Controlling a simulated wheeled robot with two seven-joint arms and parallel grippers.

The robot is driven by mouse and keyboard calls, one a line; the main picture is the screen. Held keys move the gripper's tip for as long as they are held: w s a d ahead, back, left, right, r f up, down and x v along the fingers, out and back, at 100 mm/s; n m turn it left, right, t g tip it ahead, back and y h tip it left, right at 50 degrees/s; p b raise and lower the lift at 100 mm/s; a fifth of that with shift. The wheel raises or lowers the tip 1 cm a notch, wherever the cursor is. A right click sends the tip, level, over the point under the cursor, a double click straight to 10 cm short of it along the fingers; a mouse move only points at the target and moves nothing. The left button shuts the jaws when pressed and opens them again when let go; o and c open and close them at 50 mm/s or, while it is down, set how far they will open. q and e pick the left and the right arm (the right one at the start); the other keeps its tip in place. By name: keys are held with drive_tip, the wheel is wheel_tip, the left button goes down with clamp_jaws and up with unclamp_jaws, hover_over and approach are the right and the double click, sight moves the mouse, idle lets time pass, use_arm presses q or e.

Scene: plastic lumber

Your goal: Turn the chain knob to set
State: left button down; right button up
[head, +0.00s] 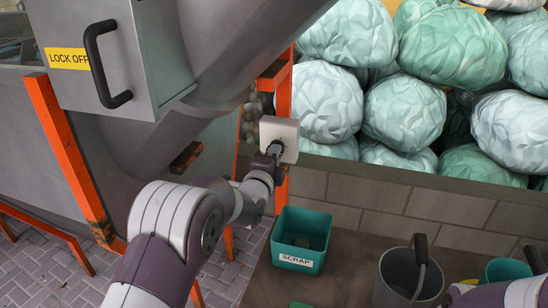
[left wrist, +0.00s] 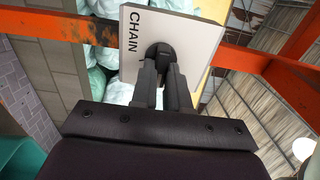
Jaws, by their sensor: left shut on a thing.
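A pale square panel (head: 287,135) is fixed to the orange frame in the middle of the head view. In the left wrist view the panel (left wrist: 188,42) carries the word CHAIN and appears sideways. The round black chain knob (left wrist: 160,50) sits on its face. My left gripper (head: 275,150) reaches the panel, and in the left wrist view its two fingers (left wrist: 165,75) are shut on the knob. The fingers hide part of the knob, and I cannot read its pointer or a set mark. Only a link of my right arm shows at the lower right edge of the head view.
A grey machine with a LOCK OFF box (head: 115,55) and black handle stands left. Orange frame posts (head: 68,155) flank it. A green SCRAP bin (head: 300,238) and dark bucket (head: 408,275) stand below right. Wrapped bales (head: 405,112) fill the space behind a block wall (head: 400,197).

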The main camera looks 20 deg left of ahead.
use_arm(q)
drive_tip(key=shift+f, duration=0.1)
drive_tip(key=c, duration=1.1)
unclamp_jaws()
use_arm(e)
drive_tip(key=shift+r+p, duration=0.4)
use_arm(q)
drive_tip(key=s, duration=1.2)
drive_tip(key=shift+s+a, duration=0.2)
drive_tip(key=shift+s, duration=0.15)
